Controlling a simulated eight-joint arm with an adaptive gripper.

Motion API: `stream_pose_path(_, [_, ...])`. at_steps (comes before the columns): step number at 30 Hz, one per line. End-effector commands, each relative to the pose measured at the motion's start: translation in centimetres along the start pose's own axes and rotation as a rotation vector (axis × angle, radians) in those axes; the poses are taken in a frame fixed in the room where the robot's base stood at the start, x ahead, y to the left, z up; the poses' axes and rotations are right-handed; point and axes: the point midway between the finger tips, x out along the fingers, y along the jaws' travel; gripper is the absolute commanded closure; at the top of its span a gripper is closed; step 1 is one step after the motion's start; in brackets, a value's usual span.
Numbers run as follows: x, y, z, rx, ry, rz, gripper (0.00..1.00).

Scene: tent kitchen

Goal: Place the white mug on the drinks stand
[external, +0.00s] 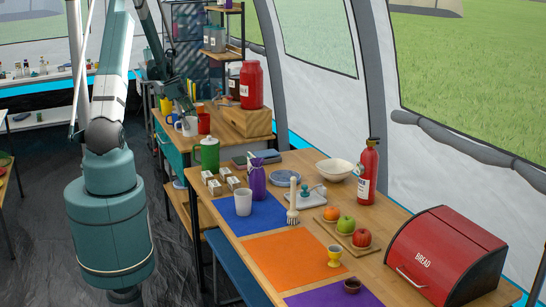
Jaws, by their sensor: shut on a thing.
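The white mug (189,127) is at the back counter, near its left edge, with a red mug (204,123) just to its right. My gripper (187,112) comes down from above and is shut on the white mug at its top; the fingertips are small and partly hidden. I cannot tell whether the mug touches the counter. No stand is clearly labelled for drinks. A wooden box stand (258,123) on the counter's right holds a red jar (251,85) and a darker jar, and a tall shelf rack (216,38) stands behind.
A yellow mug (166,105) is close behind my gripper. A green lidded jug (207,153) stands in front of the mugs. The nearer table carries a white cup (243,202), a purple vase (257,180), a fire extinguisher (368,170) and a red bread bin (440,255).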

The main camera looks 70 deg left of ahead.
Motion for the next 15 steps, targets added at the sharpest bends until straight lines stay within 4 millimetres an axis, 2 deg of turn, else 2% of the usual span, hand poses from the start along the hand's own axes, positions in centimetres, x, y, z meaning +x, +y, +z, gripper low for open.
stream_pose_path(5, [0.2,0.0,0.1,0.0,0.0,0.0,0.67])
stream_pose_path(15, [3.1,0.0,1.3,0.0,0.0,0.0,0.67])
